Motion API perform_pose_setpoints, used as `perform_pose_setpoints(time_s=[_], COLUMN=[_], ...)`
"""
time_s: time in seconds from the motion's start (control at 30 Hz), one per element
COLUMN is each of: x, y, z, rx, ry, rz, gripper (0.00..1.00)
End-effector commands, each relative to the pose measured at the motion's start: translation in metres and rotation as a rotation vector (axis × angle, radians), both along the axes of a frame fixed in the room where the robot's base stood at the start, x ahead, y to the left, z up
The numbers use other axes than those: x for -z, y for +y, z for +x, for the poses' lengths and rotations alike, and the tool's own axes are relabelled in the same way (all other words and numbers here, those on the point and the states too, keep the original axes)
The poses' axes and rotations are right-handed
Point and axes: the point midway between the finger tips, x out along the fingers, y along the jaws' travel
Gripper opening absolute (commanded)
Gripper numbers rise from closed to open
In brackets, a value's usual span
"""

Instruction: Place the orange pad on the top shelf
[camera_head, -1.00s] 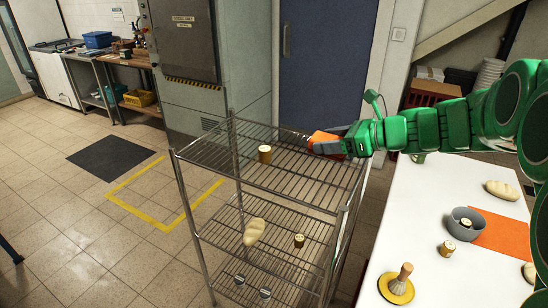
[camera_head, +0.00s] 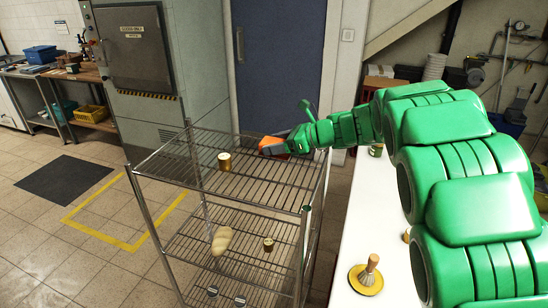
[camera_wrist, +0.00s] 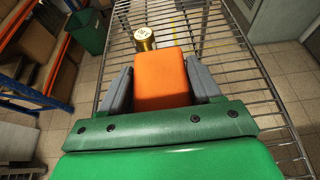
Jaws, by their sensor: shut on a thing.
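The orange pad (camera_wrist: 161,78) is held between the two grey fingers of my gripper (camera_wrist: 162,84) in the wrist view. In the head view my gripper (camera_head: 277,148) is over the back right part of the top shelf (camera_head: 255,185), with a bit of the orange pad (camera_head: 290,145) showing behind a finger. The top shelf is a wire rack level. The wrist view shows the shelf wires (camera_wrist: 228,62) below and around the pad. I cannot tell whether the pad touches the wires.
The front middle of the top shelf is clear. A bread loaf (camera_head: 222,240) and another jar (camera_head: 268,244) are on the shelf below. A white table (camera_head: 362,235) stands at right.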

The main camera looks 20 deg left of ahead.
Motion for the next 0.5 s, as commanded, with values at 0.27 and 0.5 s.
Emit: perform_pose_setpoints(time_s=[0.27, 0.5], x=[0.026, 0.034], y=[0.010, 0.014], z=[0.019, 0.025], rx=[0.002, 0.002], ry=[0.000, -0.001], rz=[0.000, 0.001], gripper=[0.33, 0.33])
